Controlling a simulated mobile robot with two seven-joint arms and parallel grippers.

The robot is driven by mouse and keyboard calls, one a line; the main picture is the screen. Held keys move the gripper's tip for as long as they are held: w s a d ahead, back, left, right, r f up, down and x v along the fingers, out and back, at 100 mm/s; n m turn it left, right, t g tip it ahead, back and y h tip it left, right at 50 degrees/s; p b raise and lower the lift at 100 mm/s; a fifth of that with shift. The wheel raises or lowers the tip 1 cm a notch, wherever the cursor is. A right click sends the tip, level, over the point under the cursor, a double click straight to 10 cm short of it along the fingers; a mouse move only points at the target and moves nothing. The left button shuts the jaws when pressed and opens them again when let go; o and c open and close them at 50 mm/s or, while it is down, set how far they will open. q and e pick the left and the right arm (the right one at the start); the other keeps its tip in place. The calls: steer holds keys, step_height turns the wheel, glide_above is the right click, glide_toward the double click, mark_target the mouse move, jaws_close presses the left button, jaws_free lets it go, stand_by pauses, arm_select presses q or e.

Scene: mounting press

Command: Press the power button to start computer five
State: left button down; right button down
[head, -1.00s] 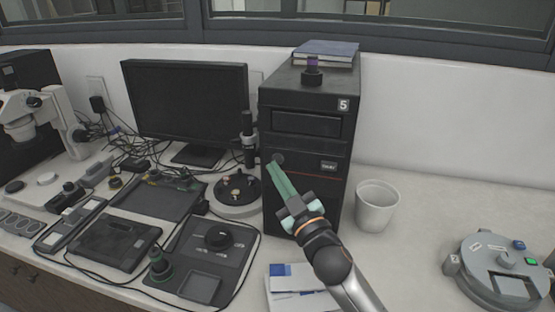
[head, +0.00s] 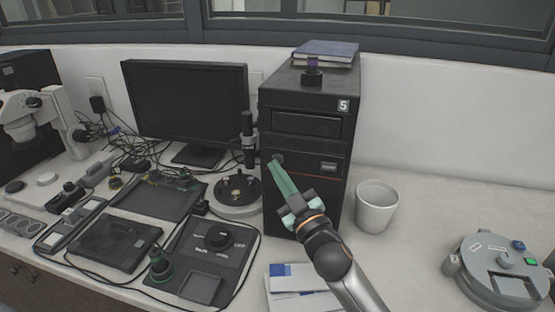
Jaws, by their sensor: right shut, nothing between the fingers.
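The black computer tower (head: 302,98) marked with a white "5" label stands upright on the bench, right of the monitor. Its round power button (head: 278,158) is on the left of the front face, just above the red line. My right gripper (head: 271,164) is shut and empty, with its green fingertips at the button's lower edge. The tips partly cover the button, and I cannot tell whether they touch it. The black monitor (head: 188,98) has a dark screen. My left gripper is not in view.
A white cup (head: 376,206) stands right of the tower. A round grey device (head: 494,270) sits at right.

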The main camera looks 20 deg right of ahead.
steer(key=shift+w+d, duration=0.25)
steer(key=shift+w, duration=0.1)
stand_by(0.7)
steer(key=shift+s+a, duration=0.1)
steer(key=shift+s, duration=0.05)
stand_by(0.3)
steer(key=shift+s+a, duration=0.35)
steer(key=shift+s, duration=0.2)
steer(key=shift+s+a+p, duration=0.15)
steer(key=shift+s+a, duration=0.55)
steer(key=shift+s, duration=0.35)
steer(key=shift+s+a+p, duration=0.15)
steer(key=shift+s+a, duration=0.55)
steer(key=shift+s, duration=0.3)
